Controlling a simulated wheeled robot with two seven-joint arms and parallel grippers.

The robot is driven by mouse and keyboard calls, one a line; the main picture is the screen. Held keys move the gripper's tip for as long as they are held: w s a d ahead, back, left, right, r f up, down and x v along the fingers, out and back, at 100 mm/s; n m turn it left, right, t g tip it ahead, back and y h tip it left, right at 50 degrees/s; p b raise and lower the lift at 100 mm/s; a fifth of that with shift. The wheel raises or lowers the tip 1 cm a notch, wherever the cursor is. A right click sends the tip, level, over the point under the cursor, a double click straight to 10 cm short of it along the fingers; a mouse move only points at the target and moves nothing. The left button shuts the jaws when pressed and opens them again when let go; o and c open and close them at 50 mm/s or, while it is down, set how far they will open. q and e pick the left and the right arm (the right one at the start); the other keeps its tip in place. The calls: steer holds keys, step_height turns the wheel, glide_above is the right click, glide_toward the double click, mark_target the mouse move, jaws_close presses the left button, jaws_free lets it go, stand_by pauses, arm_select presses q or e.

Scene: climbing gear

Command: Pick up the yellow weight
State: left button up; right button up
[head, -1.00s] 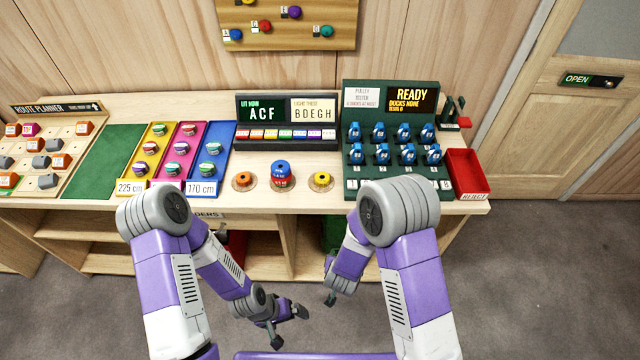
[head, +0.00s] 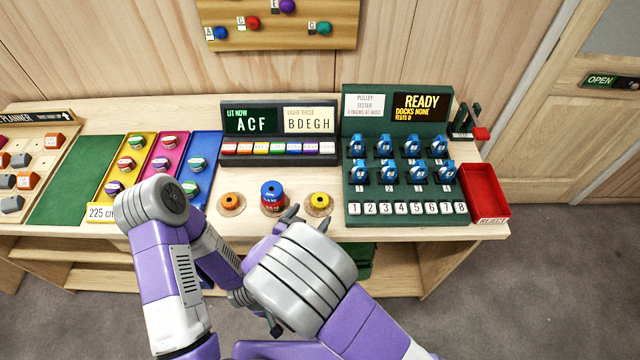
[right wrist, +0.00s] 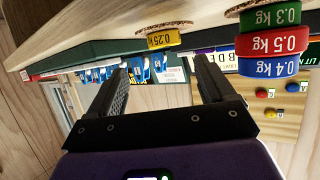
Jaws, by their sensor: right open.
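The yellow weight (head: 319,200) is a small ring on a round cork pad on the bench, right of the stacked weights. In the right wrist view, which is upside down, the yellow weight (right wrist: 163,40) reads 0.25 and lies beyond my fingertips. My right gripper (head: 286,216) is at the bench's front edge, left of and nearer than the yellow weight. In its wrist view the right gripper (right wrist: 160,66) is open, with nothing between the fingers. My left gripper (head: 273,325) is low in front of the bench, mostly hidden behind my right arm.
A stack of blue, red and green weights (head: 272,194) stands close left of the yellow one. An orange weight (head: 231,201) lies farther left. The green pulley tester (head: 400,205) is close on the right, with a red reject bin (head: 484,190) beyond.

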mark_target(319, 201)
steer(key=shift+x, duration=1.05)
steer(key=shift+w+d+f+b, duration=0.1)
steer(key=shift+w+f+b, duration=0.1)
steer(key=shift+w+b, duration=0.25)
steer(key=x, duration=0.1)
steer(key=b+x, duration=0.1)
steer(key=x, duration=0.1)
steer(key=shift+w+f, duration=0.25)
steer(key=shift+f, duration=0.05)
steer(key=shift+w+f, duration=0.1)
steer(key=shift+w, duration=0.35)
steer(key=c, duration=1.3)
steer(key=shift+c, duration=0.2)
